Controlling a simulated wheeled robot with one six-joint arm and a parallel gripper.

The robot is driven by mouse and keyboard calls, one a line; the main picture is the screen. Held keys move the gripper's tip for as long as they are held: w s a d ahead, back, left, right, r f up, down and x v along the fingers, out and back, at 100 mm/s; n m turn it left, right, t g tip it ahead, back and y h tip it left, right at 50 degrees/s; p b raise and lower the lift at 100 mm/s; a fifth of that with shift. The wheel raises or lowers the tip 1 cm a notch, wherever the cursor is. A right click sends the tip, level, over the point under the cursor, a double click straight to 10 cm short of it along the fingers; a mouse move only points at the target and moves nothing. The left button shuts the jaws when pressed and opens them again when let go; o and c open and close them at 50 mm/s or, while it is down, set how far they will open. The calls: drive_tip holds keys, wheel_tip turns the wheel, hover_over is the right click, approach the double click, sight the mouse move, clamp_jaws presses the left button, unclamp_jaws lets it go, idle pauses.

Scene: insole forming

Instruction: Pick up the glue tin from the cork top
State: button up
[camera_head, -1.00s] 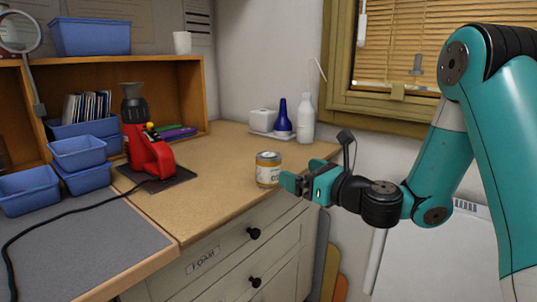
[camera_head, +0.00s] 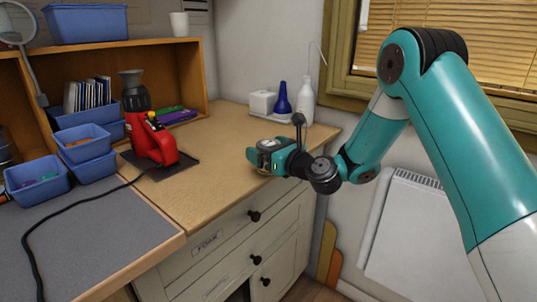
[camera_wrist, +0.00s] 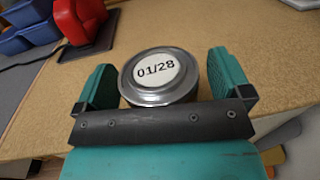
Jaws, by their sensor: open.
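The glue tin (camera_wrist: 157,75) stands upright on the cork top (camera_head: 215,183), near its front edge. In the wrist view its silver lid carries a white round label reading 01/28. My gripper (camera_wrist: 160,78) is open, with one teal finger on each side of the tin. A gap shows between the tin and each finger, wider on the right. In the head view my gripper (camera_head: 264,156) covers much of the tin (camera_head: 269,144), and only its lid and a little of its side show.
A red machine (camera_head: 148,135) stands on a dark mat to the left. Blue bins (camera_head: 37,180) are farther left. A white tray (camera_head: 265,134) with a blue bottle (camera_head: 282,99) and a white bottle (camera_head: 305,100) stands behind. The cork between is clear.

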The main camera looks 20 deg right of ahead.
drive_tip(key=shift+c, duration=0.2)
drive_tip(key=c, duration=1.1)
